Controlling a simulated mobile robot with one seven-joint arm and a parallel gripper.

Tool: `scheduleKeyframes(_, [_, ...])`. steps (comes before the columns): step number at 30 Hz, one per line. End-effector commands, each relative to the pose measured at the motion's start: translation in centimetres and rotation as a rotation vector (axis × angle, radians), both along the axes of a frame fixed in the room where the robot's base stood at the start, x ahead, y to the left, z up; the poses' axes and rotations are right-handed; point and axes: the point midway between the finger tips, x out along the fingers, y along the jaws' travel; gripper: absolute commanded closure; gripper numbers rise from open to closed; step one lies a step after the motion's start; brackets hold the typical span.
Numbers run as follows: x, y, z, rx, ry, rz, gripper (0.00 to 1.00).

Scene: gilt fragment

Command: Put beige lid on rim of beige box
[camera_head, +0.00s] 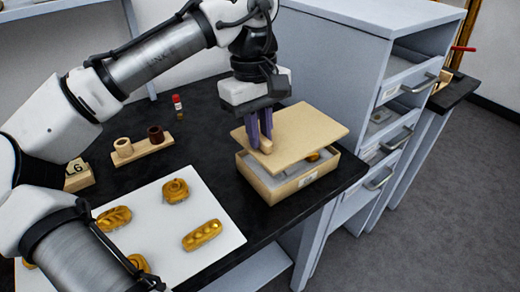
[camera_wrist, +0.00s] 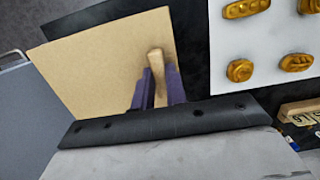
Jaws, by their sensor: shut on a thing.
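The beige lid (camera_head: 305,133) is a flat board with a small raised handle (camera_head: 266,146). My gripper (camera_head: 260,140) is shut on that handle, its purple fingers on either side of it. A gold piece (camera_head: 313,157) shows inside the box through the gap. In the wrist view the lid (camera_wrist: 105,65) fills the left part, with the handle (camera_wrist: 156,70) between the fingers (camera_wrist: 157,88). The box is hidden there.
A white board (camera_head: 225,235) with several gilt pieces lies at the front left of the black table. A wooden holder with two small cups (camera_head: 142,148) and a red-capped vial (camera_head: 177,105) stand behind it. A grey drawer cabinet (camera_head: 345,60) stands close behind the box.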

Motion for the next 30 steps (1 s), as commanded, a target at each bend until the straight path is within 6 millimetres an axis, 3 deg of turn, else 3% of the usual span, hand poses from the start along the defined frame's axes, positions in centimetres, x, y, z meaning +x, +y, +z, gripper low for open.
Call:
scheduleKeyframes(12, [0.0,0.0,-4.5,0.000,0.000,0.000,1.00])
scheduleKeyframes(21, [0.0,0.0,-4.7,-0.001,-0.001,-0.001,1.00])
scheduleKeyframes(22, [0.0,0.0,-4.7,0.000,0.000,-0.001,0.84])
scheduleKeyframes(24, [0.0,0.0,-4.7,0.000,0.000,0.000,0.74])
scheduleKeyframes(27, [0.0,0.0,-4.7,0.000,0.000,0.000,0.64])
scheduleKeyframes(30, [0.0,0.0,-4.7,0.000,0.000,0.000,0.64])
